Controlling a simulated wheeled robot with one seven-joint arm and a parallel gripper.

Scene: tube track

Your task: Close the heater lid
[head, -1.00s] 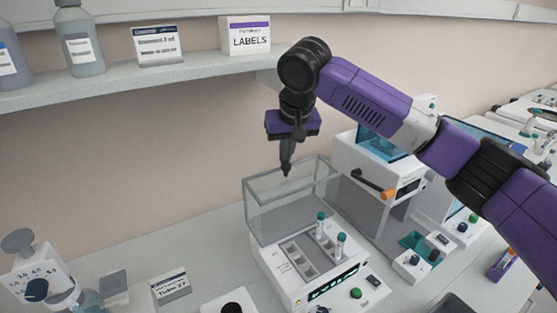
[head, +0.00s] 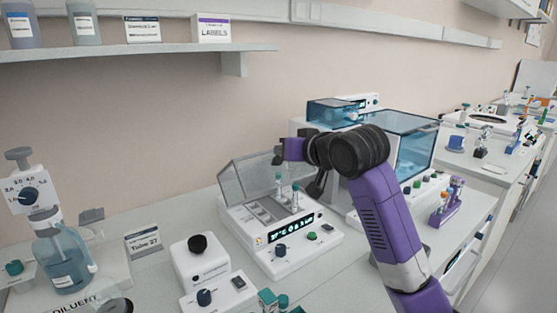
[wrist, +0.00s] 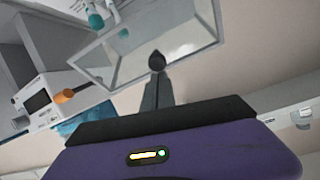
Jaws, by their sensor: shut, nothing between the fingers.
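The heater (head: 290,240) is a white box on the bench with a lit display and a green button. Its clear lid (head: 245,172) stands raised at the back, tilted open. Tubes with teal caps (head: 279,180) stand in the heater's block. My gripper (head: 277,159) is shut and empty at the lid's upper right side. In the wrist view its dark fingertip (wrist: 157,62) overlaps the clear lid (wrist: 195,35) close to its rim. I cannot tell whether it touches. The lid's right part is partly hidden by my gripper in the head view.
A machine with a blue clear cover (head: 408,145) stands right of the heater, behind my arm. A white device with a black knob (head: 200,262) and a Tube 27 card (head: 143,242) are to the left. A shelf (head: 130,48) is above. A purple rack (head: 447,203) stands at right.

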